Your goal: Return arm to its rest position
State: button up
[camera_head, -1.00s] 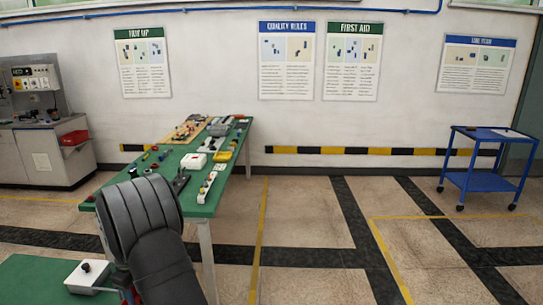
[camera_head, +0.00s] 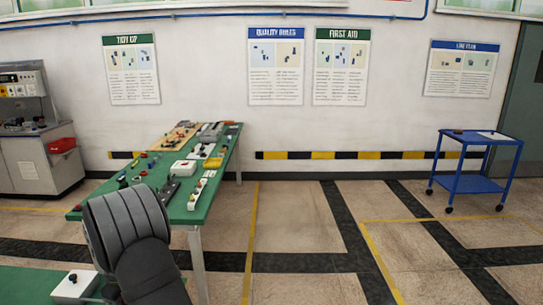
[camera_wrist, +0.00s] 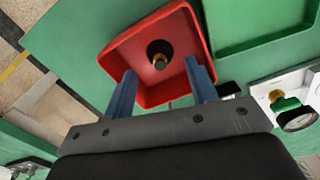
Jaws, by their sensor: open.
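My gripper (camera_wrist: 163,90) shows in the wrist view with its two blue fingers apart. A red tray (camera_wrist: 183,28) lies in front of and partly between the fingers on a green surface (camera_wrist: 70,45). A dark round part with a brass-coloured base (camera_wrist: 160,54) stands inside the red tray, apart from both fingers. Nothing is between the fingertips in their grip. In the head view my arm's dark grey link fills the lower left, and the gripper itself is hidden there.
A green table (camera_head: 215,180) with several small parts and boxes stands ahead on the left. A white box with a dark knob (camera_head: 75,285) sits at lower left. A gauge (camera_wrist: 298,120) is right of the fingers. A blue cart (camera_head: 470,185) stands far right; the floor between is clear.

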notch_tip(320, 180, down, 3)
notch_tip(320, 180, up, 11)
notch_tip(320, 180, down, 11)
jog(key=shift+r, duration=0.1)
jog(key=shift+f, duration=0.2)
notch_tip(320, 180, up, 4)
jog(key=shift+f, duration=0.2)
jog(key=w+d+r, duration=0.2)
jog(key=d+r, duration=0.5)
jog(key=d, duration=0.4)
jog(key=s+a+r, duration=0.3)
jog(key=s+a, duration=1.6)
jog(key=s, duration=0.1)
jog(key=s+a+f, duration=0.1)
jog(key=a+f, duration=0.1)
jog(key=s+a+f, duration=0.1)
jog(key=s+a, duration=0.1)
jog(key=s+a+f, duration=0.1)
jog(key=a+f, duration=0.1)
jog(key=shift+s+a+f, duration=0.3)
jog(key=shift+f, duration=0.05)
